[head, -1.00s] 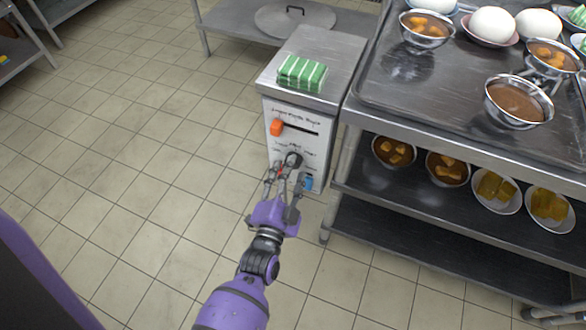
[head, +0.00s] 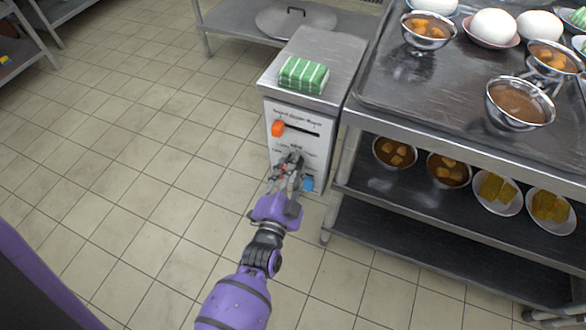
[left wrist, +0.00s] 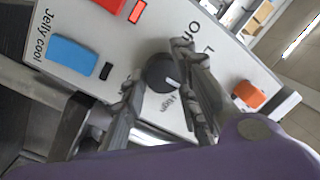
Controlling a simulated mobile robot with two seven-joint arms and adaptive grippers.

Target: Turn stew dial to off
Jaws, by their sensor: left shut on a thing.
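The dark round dial (left wrist: 158,74) sits on the white front panel (head: 312,143) of a metal cabinet. In the left wrist view, "Off" and "High" are printed around it, with another label partly hidden. A pale mark shows on the dial's lower right side, on the side nearer "High". My left gripper (head: 286,168) is at the panel, its fingers shut on the dial from both sides; they hide most of it in the head view. My right gripper is not in view.
A green-striped bundle (head: 303,75) lies on the cabinet. A steel rack (head: 430,220) with bowls stands close on the right. The floor on the left is clear.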

